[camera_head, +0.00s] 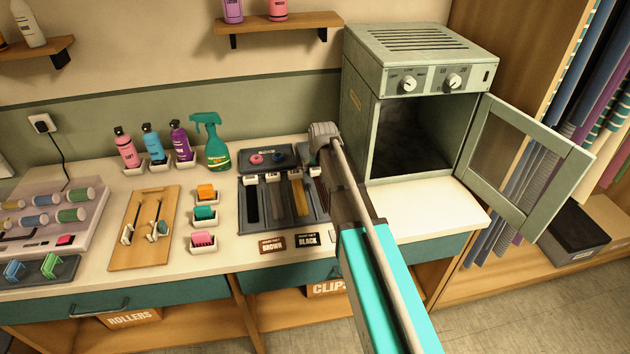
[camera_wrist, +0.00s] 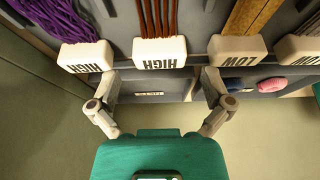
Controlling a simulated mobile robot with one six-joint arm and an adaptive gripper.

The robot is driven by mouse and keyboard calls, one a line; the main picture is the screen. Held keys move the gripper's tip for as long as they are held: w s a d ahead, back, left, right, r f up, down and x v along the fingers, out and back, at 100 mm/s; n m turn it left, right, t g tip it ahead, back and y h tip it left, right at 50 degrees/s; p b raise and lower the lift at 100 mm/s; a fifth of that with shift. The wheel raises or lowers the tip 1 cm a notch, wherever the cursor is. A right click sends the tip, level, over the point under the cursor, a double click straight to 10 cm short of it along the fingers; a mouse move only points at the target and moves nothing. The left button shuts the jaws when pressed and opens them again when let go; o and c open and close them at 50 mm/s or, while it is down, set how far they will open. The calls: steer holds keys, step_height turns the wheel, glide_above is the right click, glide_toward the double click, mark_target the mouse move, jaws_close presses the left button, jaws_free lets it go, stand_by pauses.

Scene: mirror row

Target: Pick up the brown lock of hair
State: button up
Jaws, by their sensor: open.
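In the head view the hair rack (camera_head: 285,226) lies on the counter.
Blue (camera_wrist: 238,85) and pink (camera_wrist: 272,85) ring-like items lie near the rack. An open-doored cabinet (camera_head: 420,60) stands to the right. Spray bottle (camera_head: 212,145) and small trays are left.

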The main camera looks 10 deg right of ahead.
steer(key=shift+b+x, duration=0.55)
steer(key=shift+x, duration=0.3)
steer(key=shift+c, duration=0.3)
steer(key=c, duration=1)
steer(key=shift+r, duration=0.2)
steer(key=shift+c, duration=0.2)
step_height(320, 180, up, 10)
steer(key=p, duration=1)
steer(key=shift+f, duration=0.15)
steer(key=shift+a, duration=0.1)
